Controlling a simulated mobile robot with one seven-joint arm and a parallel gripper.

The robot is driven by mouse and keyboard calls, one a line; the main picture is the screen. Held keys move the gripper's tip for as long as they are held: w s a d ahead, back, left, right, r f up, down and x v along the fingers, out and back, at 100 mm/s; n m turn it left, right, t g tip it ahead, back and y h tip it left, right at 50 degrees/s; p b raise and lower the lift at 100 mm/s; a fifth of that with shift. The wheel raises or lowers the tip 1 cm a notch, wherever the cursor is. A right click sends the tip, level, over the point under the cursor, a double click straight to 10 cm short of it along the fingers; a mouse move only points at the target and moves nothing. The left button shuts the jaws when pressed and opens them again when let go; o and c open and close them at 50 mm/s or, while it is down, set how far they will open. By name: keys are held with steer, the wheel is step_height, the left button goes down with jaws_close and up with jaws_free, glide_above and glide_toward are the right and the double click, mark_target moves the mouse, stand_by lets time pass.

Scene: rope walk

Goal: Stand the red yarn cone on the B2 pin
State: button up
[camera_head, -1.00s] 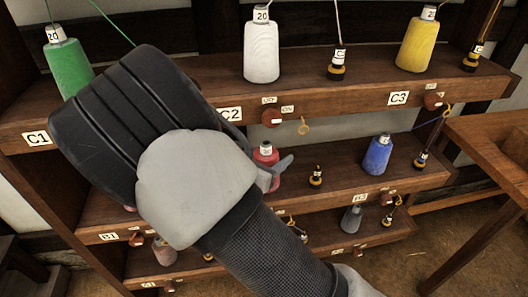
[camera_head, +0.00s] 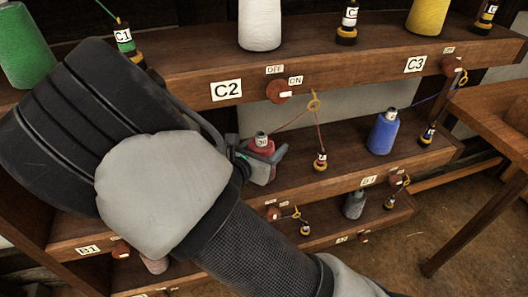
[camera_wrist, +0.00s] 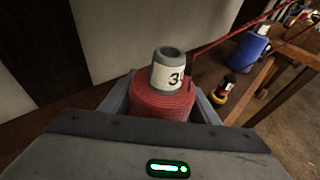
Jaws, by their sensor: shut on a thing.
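The red yarn cone (camera_head: 263,172) has a pale tube top marked with a number starting with 3. It stands about upright at the middle shelf, between the B1 and B3 bays. My gripper (camera_head: 262,157) is shut on it. In the wrist view the red cone (camera_wrist: 163,101) sits between the two grey fingers, its tube sticking up. Its base and any pin under it are hidden, so I cannot tell whether it is seated. No B2 label is readable. A red strand runs from the cone up to a yellow ring (camera_head: 314,103) and down to a small black-and-yellow holder (camera_head: 320,161).
A blue cone (camera_head: 383,133) stands to the right on the same shelf. The upper shelf (camera_head: 190,78) with C2 and C3 labels holds white (camera_head: 260,24), green (camera_head: 24,45) and yellow (camera_head: 428,17) cones. A grey cone (camera_head: 355,205) stands below. A wooden table (camera_head: 490,110) is at right.

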steer(key=shift+w+a, duration=0.1)
steer(key=shift+w, duration=0.05)
steer(key=shift+f, duration=0.2)
steer(key=o, duration=1.3)
steer(key=shift+r, duration=0.3)
steer(key=p+v, duration=0.2)
steer(key=v, duration=1)
steer(key=shift+f+p, duration=0.1)
steer(key=shift+p, duration=0.2)
